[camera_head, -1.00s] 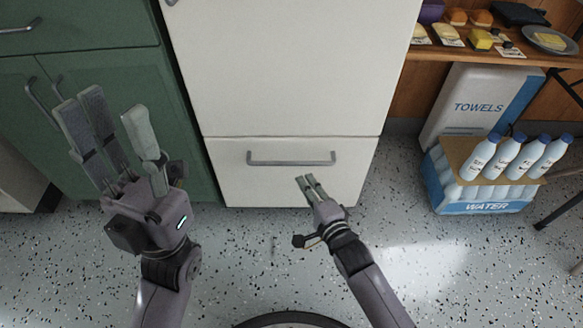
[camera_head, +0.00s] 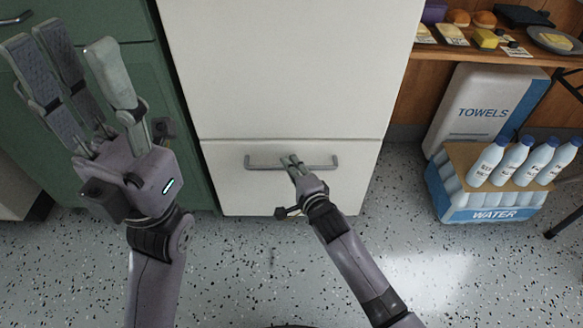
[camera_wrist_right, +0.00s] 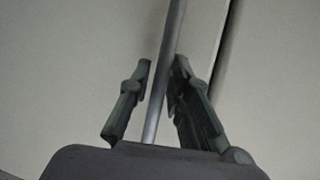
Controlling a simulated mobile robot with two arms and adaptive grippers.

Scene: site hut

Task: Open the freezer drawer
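The freezer drawer (camera_head: 236,190) is the low front panel of the white fridge, and it is shut. Its grey bar handle (camera_head: 262,162) runs level across the panel. My right gripper (camera_head: 290,161) is at the middle of the handle. In the right wrist view the handle bar (camera_wrist_right: 173,50) passes between the fingers of my right gripper (camera_wrist_right: 158,85). A gap shows between the bar and the left finger; the right finger is close to the bar, and I cannot tell if it touches. My left gripper (camera_head: 72,52) is open and empty before the green cabinet.
The white upper fridge door (camera_head: 290,70) is shut above the drawer. Green cabinets (camera_head: 110,75) stand to the left. A water bottle pack (camera_head: 490,205) and a towels pack (camera_head: 480,110) stand to the right. The speckled floor before the drawer is clear.

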